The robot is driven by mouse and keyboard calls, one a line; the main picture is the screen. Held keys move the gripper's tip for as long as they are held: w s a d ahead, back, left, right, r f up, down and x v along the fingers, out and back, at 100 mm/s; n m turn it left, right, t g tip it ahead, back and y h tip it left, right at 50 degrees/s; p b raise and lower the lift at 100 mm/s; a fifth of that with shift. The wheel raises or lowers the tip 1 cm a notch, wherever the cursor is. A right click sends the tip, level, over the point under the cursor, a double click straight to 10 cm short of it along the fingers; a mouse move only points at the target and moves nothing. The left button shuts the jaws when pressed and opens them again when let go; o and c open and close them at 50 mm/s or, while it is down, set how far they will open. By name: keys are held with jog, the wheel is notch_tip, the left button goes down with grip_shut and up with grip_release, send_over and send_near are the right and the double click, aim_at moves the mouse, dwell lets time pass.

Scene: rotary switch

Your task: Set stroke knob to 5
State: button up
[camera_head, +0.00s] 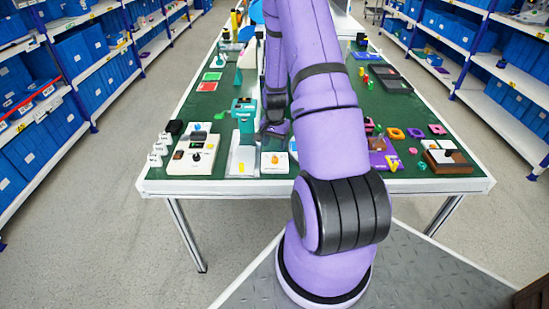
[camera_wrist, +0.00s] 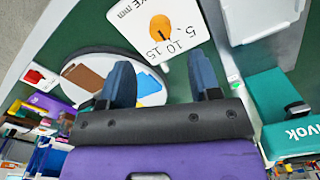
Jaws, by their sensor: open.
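The stroke knob (camera_wrist: 160,27) is a round orange knob with a short dark mark, on a white panel (camera_wrist: 185,12) printed with 5, 10 and 15 and part of a word ending in "KE mm". The mark seems to face the numbers, but I cannot tell which one. My gripper (camera_wrist: 162,80) is open and empty, its two blue-grey fingers apart. In the wrist view the knob lies beyond the fingertips, between their lines, and looks untouched. In the head view my arm hides part of the table, and a white panel with a small orange spot (camera_head: 274,160) shows beside it.
A teal device (camera_wrist: 275,100) stands right of the gripper in the wrist view. A round tray with brown and blue pieces (camera_wrist: 85,78) lies left, partly behind a finger. The green-topped table (camera_head: 215,112) holds many other fixtures, with shelves of blue bins on both sides.

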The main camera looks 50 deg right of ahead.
aim_at(275, 158)
notch_tip(275, 158, down, 7)
jog(key=shift+f, duration=0.2)
jog(key=shift+c, duration=0.4)
jog(key=c, duration=0.8)
jog(key=shift+c, duration=0.2)
jog(key=shift+n, duration=0.3)
jog(key=n, duration=0.3)
jog(key=shift+n, duration=0.3)
jog(key=n, duration=0.4)
jog(key=shift+n, duration=0.3)
